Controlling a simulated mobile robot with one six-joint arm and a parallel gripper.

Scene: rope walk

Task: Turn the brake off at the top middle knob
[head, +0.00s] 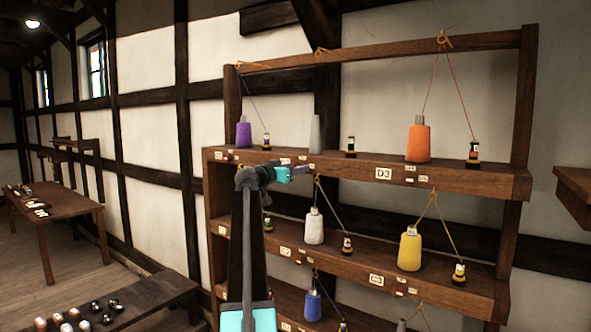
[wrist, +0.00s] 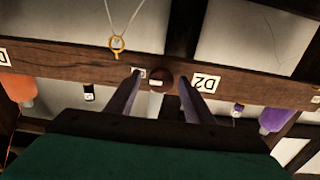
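The top middle knob (wrist: 168,78) is a round dark-brown knob on the front of the top shelf board. It shows in the wrist view beside the label D2 (wrist: 205,83), with a small white tag against it. My gripper (wrist: 160,77) is open, with one purple fingertip on each side of the knob. I cannot tell whether the fingertips touch it. In the head view my gripper (head: 303,168) is at the front edge of the top shelf, and the knob is hidden there. A grey cone (head: 315,134) and a small dark bobbin (head: 351,146) stand on the shelf above.
The wooden rack (head: 519,180) holds several thread cones, including a purple cone (head: 244,135), an orange cone (head: 419,140), a white cone (head: 313,226) and a yellow cone (head: 410,249). Threads run up to yellow knots. A table (head: 70,207) and bench (head: 150,293) stand at left.

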